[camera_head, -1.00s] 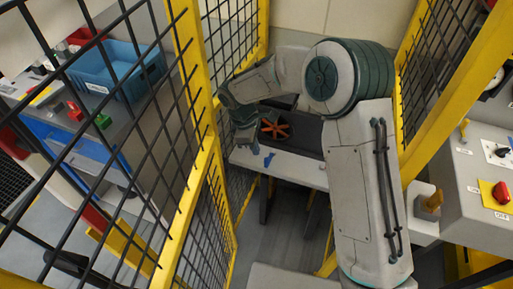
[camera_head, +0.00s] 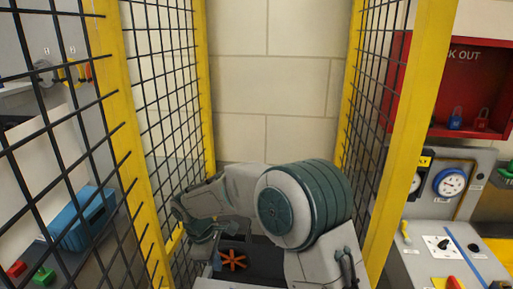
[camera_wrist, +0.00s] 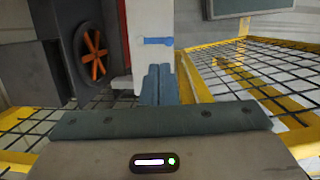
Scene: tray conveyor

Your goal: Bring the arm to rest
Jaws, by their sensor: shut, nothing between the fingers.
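My arm is folded inside the fenced cell in the head view, and my gripper sits at its left end, partly hidden by my own links. In the wrist view my gripper (camera_wrist: 160,84) is shut, with its two blue-grey fingers together and nothing between them. A white strip, probably the conveyor edge (camera_wrist: 150,20), shows beyond the fingertips with a blue piece (camera_wrist: 155,41) on it. I cannot tell whether the fingers touch it.
An orange spoked wheel (camera_head: 232,260) sits on the dark conveyor, also in the wrist view (camera_wrist: 94,55). Yellow-framed mesh fences (camera_head: 125,150) flank my arm on both sides. A control panel (camera_head: 440,245) and red lockout box (camera_head: 465,85) stand at right.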

